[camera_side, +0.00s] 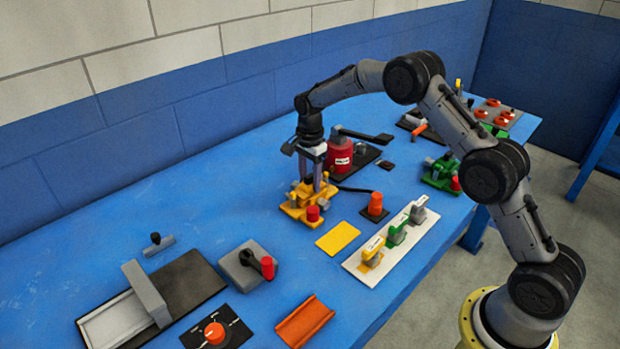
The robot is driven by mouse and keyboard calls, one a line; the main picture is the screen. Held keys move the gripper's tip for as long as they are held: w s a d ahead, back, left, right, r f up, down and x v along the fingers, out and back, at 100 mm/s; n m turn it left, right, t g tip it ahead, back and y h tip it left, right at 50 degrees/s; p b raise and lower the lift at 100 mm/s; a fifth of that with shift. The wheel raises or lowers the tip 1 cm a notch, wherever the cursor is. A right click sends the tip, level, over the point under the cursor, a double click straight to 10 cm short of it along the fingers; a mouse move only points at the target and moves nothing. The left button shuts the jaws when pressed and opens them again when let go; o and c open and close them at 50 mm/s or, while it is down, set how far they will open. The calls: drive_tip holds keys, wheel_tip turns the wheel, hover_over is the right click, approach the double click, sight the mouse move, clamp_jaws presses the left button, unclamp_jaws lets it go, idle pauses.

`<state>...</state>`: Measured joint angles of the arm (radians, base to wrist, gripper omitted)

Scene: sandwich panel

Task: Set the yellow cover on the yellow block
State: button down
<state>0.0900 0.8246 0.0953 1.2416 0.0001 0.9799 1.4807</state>
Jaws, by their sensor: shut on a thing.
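The yellow block (297,212) stands on the table near the middle, with a red knob at its front. My gripper (314,188) points straight down over it, its fingers shut on a yellow piece, which I take to be the yellow cover (302,190). The cover is at the top of the block and partly hidden by the fingers. I cannot tell whether it is fully seated or just above the block. A flat yellow plate (338,238) lies on the table in front, apart from the block.
A red canister (340,157) stands close behind my gripper. To the right are an orange knob (375,205) and a white panel (357,271) with yellow, green and grey pieces. A green block (440,175) is farther right.

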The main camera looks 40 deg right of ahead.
sight(310, 175)
drive_tip(key=shift+f, duration=0.1)
idle(0.3)
unclamp_jaws()
idle(0.4)
drive_tip(key=shift+r, duration=4.25)
